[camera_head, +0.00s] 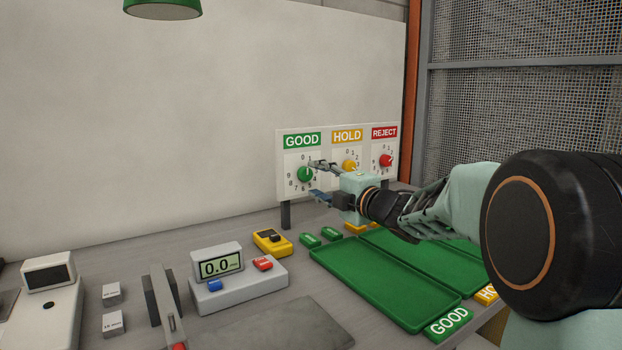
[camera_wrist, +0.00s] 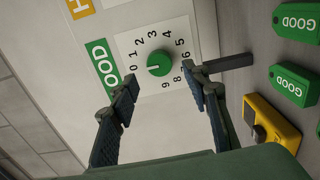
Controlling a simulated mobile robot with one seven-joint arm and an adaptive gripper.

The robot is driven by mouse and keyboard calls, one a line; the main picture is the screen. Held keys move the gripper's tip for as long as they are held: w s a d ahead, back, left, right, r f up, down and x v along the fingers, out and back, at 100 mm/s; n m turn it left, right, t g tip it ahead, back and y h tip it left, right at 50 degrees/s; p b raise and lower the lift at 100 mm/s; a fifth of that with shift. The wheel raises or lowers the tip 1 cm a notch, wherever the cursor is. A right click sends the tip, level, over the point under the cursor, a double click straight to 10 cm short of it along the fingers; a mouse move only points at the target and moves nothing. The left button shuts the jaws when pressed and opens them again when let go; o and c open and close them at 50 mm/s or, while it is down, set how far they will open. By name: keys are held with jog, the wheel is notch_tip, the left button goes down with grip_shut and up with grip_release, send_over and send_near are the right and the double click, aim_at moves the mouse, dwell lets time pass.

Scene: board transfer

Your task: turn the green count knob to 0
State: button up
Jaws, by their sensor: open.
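The green count knob (camera_head: 305,174) is under the GOOD label on the white panel (camera_head: 281,184). In the wrist view the knob (camera_wrist: 160,62) is in full view on its dial of digits, and its white pointer line appears to point at the 0. My gripper (camera_head: 314,179) is in front of the GOOD dial, its fingers spread one above the other. In the wrist view my gripper (camera_wrist: 166,85) is open and empty, with one finger on each side below the knob in the picture. Both fingers look clear of the knob.
The yellow HOLD knob (camera_head: 349,166) and red REJECT knob (camera_head: 386,160) are to the right on the same panel. Green trays (camera_head: 375,290), a yellow device (camera_head: 272,242) and a scale reading 0.0 (camera_head: 238,288) are on the table below.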

jog(key=v, duration=0.8)
